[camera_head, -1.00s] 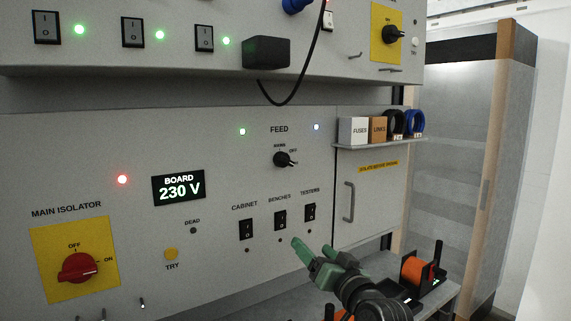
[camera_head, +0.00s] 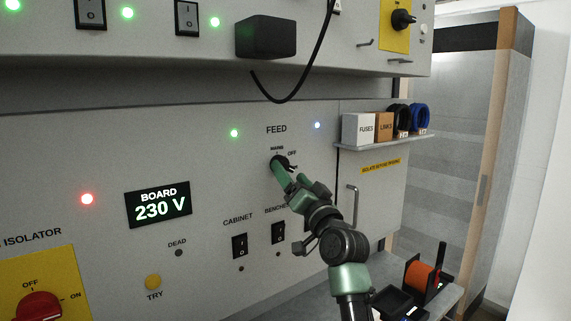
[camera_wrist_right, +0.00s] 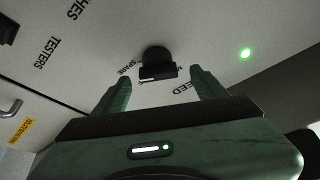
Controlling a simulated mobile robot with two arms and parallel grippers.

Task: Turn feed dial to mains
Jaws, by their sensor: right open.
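The feed dial (camera_head: 284,161) is a black knob under the FEED label, with MAINS and OFF printed around it. My right gripper (camera_head: 279,168) is at the dial and hides part of it, so its pointer is hard to read in the head view. In the right wrist view the dial (camera_wrist_right: 155,60) has a dark bar grip and lies just ahead of the two open fingertips, roughly between them. The SPARE label shows beside it. The right gripper (camera_wrist_right: 160,80) is open and holds nothing; I see a gap on each side of the dial. My left gripper is not in view.
A black box (camera_head: 265,37) with a hanging cable (camera_head: 318,70) juts out above the dial. Rocker switches (camera_head: 239,246) sit below it. A shelf (camera_head: 385,141) with boxes and a door handle (camera_head: 354,204) are to the right. The board display (camera_head: 158,204) reads 230 V.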

